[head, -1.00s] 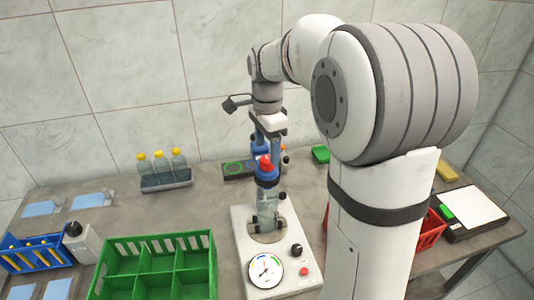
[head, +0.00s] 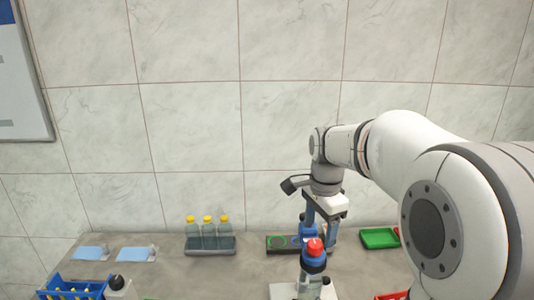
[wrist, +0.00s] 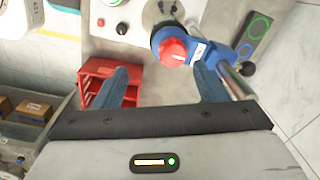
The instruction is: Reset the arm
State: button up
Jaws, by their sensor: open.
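My gripper (head: 322,220) hangs at the end of my arm above the counter in the head view, just behind the top of the cap feeder. In the wrist view its two blue-grey fingers (wrist: 163,84) are spread apart with nothing held between them. The cap feeder's blue head with a red cap (head: 314,248) stands upright below it. The wrist view also shows the feeder's red cap (wrist: 173,51) just beyond the fingers, not gripped.
Bottles with yellow caps stand in a grey rack (head: 210,252) at the back. A green tray (head: 380,238) lies to the right and a blue crate (head: 75,287) at the front left. The wrist view shows a red crate (wrist: 112,78). A tiled wall (head: 200,120) closes off the back.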

jog(key=s+f+n+t, duration=0.2)
jog(key=s+n+t, duration=0.1)
jog(key=s+n, duration=1.1)
jog(key=s, duration=0.5)
jog(key=shift+s+f, duration=0.3)
jog(key=shift+f, duration=0.05)
